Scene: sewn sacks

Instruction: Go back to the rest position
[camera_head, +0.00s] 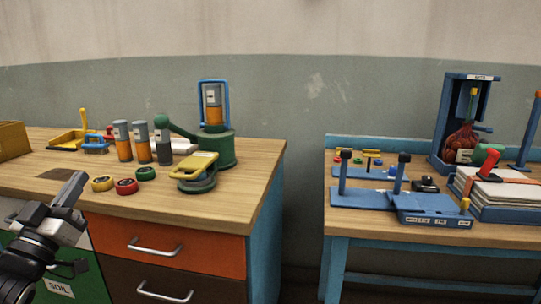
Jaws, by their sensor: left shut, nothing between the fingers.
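My left gripper (72,188) shows at the lower left, in front of the near edge of the left wooden-topped bench (110,207). Its fingers are together with nothing held between them, and they point up and to the right. The gripper appears apart from the objects on the bench. My right gripper is not in the picture.
Several orange-and-grey cylinders (122,142), small coloured discs (125,187) and a green stand (216,146) occupy the left bench. A gap separates it from the right bench (345,222), which carries blue fixtures (432,211) and stacked sacks (495,190).

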